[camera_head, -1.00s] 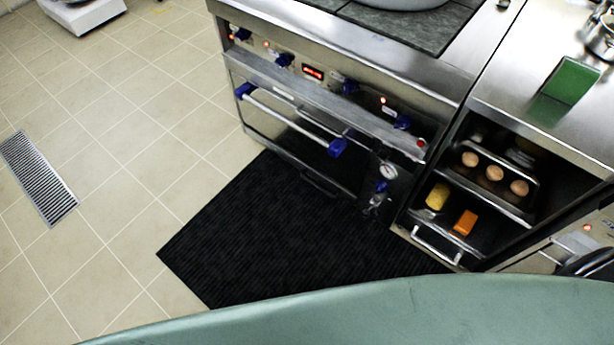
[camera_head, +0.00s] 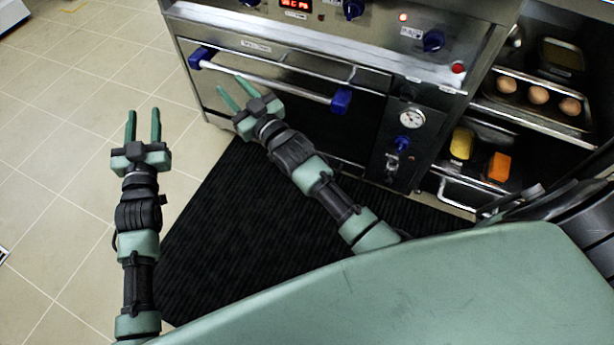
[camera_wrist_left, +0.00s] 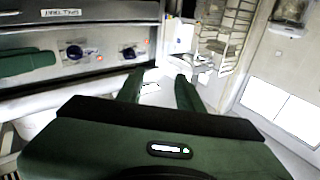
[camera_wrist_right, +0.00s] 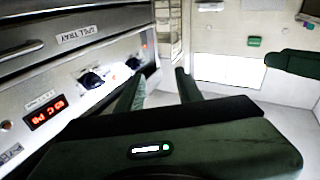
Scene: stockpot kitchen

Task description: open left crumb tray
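No part labelled crumb tray can be made out. The stove front in the head view has a wide door (camera_head: 228,84) with a light bar handle (camera_head: 285,86) on blue end mounts; it looks shut. A panel labelled "SPILL TRAY" (camera_wrist_right: 75,35) shows in the right wrist view, with a bar handle (camera_wrist_right: 20,50) beside it. My right gripper (camera_head: 237,92) is open and empty, seen in front of the door just below the handle; the gap is unclear. My left gripper (camera_head: 143,125) is open and empty, left of the stove over the tiled floor.
Blue knobs (camera_head: 433,41) and a gauge (camera_head: 411,118) are on the stove front. A black mat (camera_head: 235,230) lies before it. An open cabinet at right holds a tray with eggs (camera_head: 538,95) and yellow and orange items (camera_head: 499,166). Tiled floor (camera_head: 60,120) at left is clear.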

